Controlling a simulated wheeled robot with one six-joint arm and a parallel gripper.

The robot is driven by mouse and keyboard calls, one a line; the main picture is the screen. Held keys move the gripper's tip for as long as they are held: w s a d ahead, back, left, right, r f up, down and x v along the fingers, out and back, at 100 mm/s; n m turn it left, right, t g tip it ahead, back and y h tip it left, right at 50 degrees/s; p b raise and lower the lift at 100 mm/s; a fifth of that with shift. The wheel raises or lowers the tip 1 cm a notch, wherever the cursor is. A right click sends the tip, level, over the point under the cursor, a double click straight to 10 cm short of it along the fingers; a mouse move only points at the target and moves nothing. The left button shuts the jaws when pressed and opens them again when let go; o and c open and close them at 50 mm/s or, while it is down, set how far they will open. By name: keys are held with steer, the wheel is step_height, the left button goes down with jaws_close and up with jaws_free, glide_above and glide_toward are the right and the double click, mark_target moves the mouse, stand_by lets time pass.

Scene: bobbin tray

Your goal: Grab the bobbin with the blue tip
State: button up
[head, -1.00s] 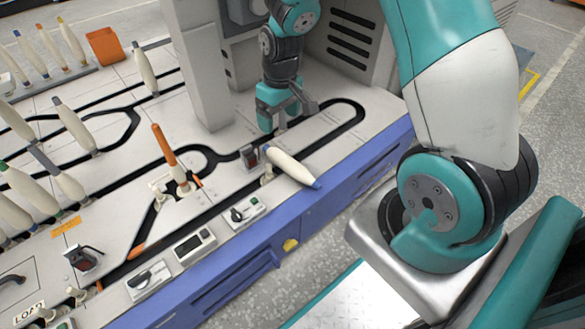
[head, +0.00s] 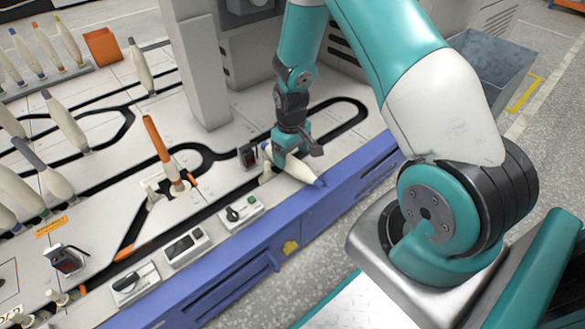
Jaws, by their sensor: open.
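The bobbin with the blue tip (head: 302,175) is cream-coloured and lies tilted on its side near the front edge of the machine table. Its blue tip points to the lower right, over the blue front panel. My gripper (head: 294,163) is open at the bobbin, with one teal finger over its upper left part and the other finger behind it to the right. The fingers hide part of the bobbin. I cannot tell whether they touch it.
An orange-topped bobbin (head: 160,145) stands upright to the left. Control boxes (head: 240,212) line the front edge. A white column (head: 198,65) rises behind. Several upright bobbins (head: 62,120) fill the left side. A grey bin (head: 490,68) stands on the floor at right.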

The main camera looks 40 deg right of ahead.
mark_target(292, 159)
step_height(292, 159, down, 5)
steer(key=b, duration=0.3)
steer(key=shift+w+d+f, duration=0.1)
steer(key=shift+d, duration=0.05)
steer(key=c, duration=1.1)
steer(key=shift+o, duration=0.2)
steer(key=shift+r, duration=0.25)
